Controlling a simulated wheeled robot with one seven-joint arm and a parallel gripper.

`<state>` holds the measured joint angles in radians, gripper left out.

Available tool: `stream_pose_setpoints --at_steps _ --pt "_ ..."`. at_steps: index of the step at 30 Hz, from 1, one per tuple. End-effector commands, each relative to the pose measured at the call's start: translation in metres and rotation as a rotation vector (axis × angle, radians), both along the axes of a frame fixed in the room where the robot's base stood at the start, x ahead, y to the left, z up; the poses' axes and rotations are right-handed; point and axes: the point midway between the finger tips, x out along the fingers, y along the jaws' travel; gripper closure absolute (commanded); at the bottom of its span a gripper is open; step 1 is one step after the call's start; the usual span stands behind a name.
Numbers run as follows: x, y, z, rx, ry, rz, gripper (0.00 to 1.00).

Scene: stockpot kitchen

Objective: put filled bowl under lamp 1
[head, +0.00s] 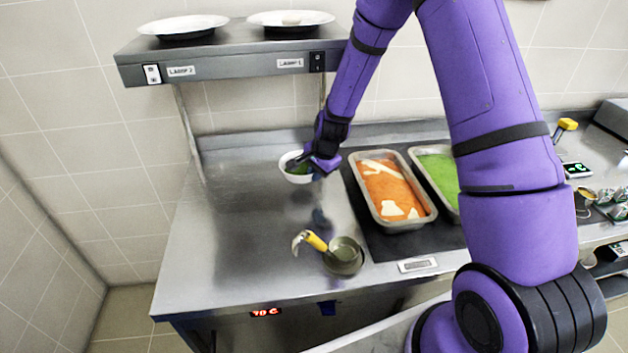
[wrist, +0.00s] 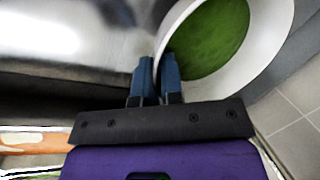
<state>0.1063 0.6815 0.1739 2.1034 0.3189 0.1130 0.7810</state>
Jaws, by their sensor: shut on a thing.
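A small white bowl (head: 296,178) with green food inside is at the back of the steel counter, roughly below the label LAMP 1 (head: 290,63) in the head view. In the wrist view the white bowl (wrist: 268,45) and its green filling (wrist: 210,42) fill the upper right. My gripper (head: 309,160) is shut on the bowl's right side; in the wrist view its blue fingers (wrist: 160,64) pinch the rim. I cannot tell whether the bowl rests on the counter or hangs just above it. The label LAMP 2 (head: 181,71) is further left on the same shelf.
Two white plates (head: 184,25) (head: 291,19) sit on the shelf (head: 235,70). An orange-food tray (head: 412,222) and a green-food tray (head: 437,150) are right of the bowl. A yellow-handled ladle (head: 316,241) lies in front. The left of the counter (head: 225,230) is clear.

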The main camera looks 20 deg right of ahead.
Motion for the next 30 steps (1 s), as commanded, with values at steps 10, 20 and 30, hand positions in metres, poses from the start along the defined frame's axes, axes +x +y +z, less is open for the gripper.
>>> stream_pose_setpoints --at_steps 10,20,30 --pt "0.012 0.0 -0.021 0.001 0.005 -0.002 1.0" --pt "0.013 0.001 -0.036 0.0 0.0 0.0 1.0" --pt "0.012 0.0 -0.039 0.0 0.0 -0.001 0.67"
